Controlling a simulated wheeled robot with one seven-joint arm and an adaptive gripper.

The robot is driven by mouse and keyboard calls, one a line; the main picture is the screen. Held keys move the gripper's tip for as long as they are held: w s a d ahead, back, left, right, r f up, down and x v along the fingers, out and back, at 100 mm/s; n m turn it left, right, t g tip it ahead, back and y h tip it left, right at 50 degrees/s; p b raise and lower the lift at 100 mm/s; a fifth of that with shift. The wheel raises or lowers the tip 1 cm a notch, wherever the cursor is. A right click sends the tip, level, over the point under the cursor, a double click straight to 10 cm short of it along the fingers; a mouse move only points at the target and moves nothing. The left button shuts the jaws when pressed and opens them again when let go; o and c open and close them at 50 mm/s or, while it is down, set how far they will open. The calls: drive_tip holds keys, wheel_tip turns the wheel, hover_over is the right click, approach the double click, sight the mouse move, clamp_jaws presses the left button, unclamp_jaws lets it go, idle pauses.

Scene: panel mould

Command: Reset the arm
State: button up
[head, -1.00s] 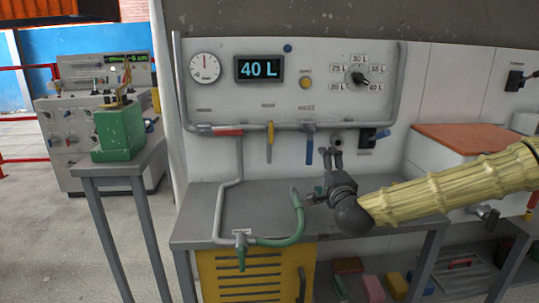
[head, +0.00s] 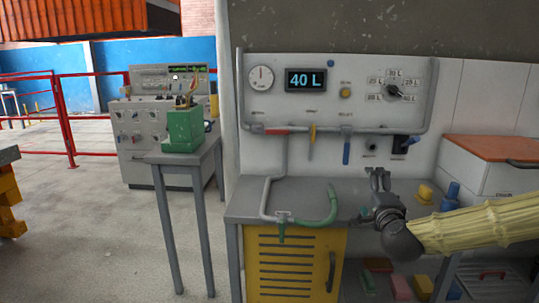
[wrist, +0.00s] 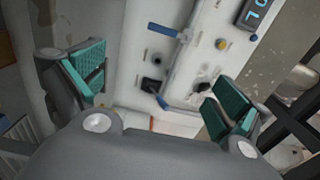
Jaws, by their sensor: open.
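My arm, in a pale yellow ribbed sleeve, reaches in from the right in the head view. My gripper (head: 378,180) points up in front of the lower right of the white panel (head: 300,100), above the grey bench. In the wrist view my gripper (wrist: 160,95) has its two teal-padded fingers wide apart with nothing between them. The panel, its blue handle and a black switch show beyond the fingers, tilted in that view.
The panel has a display (head: 306,80) reading "40 L", a gauge (head: 261,78) and a rotary knob (head: 394,91). A green hose (head: 331,206) lies on the bench (head: 240,207). A green box (head: 184,130) stands on a side table. Open floor lies at left.

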drive_tip(key=s+a+f+n+g+y, duration=0.1)
drive_tip(key=s+a+f+n+g, duration=0.15)
drive_tip(key=f, duration=0.55)
drive_tip(key=s+a+f+n+g+y, duration=0.1)
drive_tip(key=s+a+f+n, duration=0.15)
drive_tip(key=f, duration=0.55)
drive_tip(key=s+a+f+n+g+y, duration=0.1)
drive_tip(key=a+f+n+g, duration=0.15)
drive_tip(key=f, duration=0.55)
drive_tip(key=s+a+f+n+g, duration=0.3)
drive_tip(key=s+f+n+g, duration=0.15)
drive_tip(key=s+f, duration=1.2)
drive_tip(key=s+d+f+n+g+h, duration=0.1)
drive_tip(key=s+d+f+n+g, duration=0.1)
drive_tip(key=s+f, duration=0.45)
drive_tip(key=s+d+f+n+g, duration=0.1)
drive_tip(key=s+f+n+g, duration=0.15)
drive_tip(key=s, duration=0.75)
drive_tip(key=s+d+f+n+g+h, duration=0.1)
drive_tip(key=s+d+f+n+g, duration=0.15)
drive_tip(key=s+f, duration=0.45)
wheel_tip(320, 180, up, 15)
drive_tip(key=s+p, duration=0.1)
drive_tip(key=p, duration=1.3)
drive_tip(key=shift+a+r+m, duration=0.2)
drive_tip(key=shift+a+m, duration=0.1)
drive_tip(key=shift+a, duration=0.1)
drive_tip(key=shift+g, duration=0.25)
